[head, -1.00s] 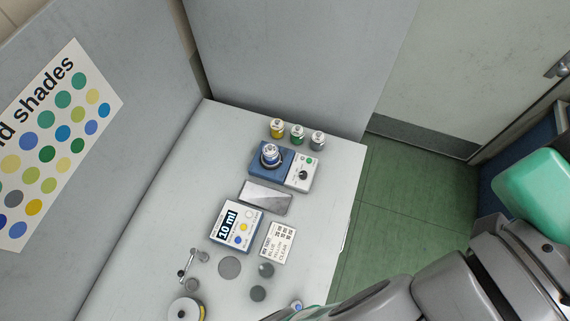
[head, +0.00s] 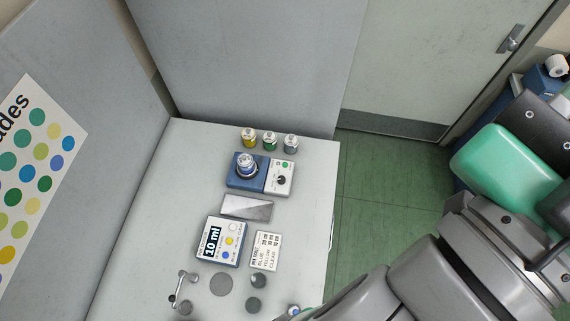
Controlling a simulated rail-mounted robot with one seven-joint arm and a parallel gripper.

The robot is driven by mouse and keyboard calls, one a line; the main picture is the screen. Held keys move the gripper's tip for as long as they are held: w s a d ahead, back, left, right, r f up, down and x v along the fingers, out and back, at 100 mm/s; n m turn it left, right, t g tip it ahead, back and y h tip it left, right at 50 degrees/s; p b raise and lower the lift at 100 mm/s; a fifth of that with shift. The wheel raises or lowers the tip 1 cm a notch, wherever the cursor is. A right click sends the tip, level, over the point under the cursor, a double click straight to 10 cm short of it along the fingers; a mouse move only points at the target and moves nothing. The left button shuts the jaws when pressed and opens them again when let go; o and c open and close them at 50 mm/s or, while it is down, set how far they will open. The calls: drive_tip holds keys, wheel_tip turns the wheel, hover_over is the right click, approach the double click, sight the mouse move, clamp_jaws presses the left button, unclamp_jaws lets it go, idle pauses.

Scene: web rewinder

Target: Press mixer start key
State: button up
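The mixer (head: 245,184) is a blue block with a white control panel (head: 280,188) on its right, standing toward the back of the white table. A green key (head: 285,164) sits at the top of the panel, with a black knob below it. A small white-capped bottle (head: 246,165) stands on the mixer's blue part. My grey and green arm fills the lower right of the picture. My gripper's fingers cannot be made out; the arm's far end runs off the bottom edge.
Three small jars, yellow (head: 249,139), green (head: 270,141) and grey (head: 291,143), stand behind the mixer. In front lie a grey plate (head: 247,207), a white unit reading "10 ml" (head: 222,242) and a printed card (head: 265,251). Walls close off the table's left and back.

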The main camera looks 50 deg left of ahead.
clamp_jaws()
idle(1.5)
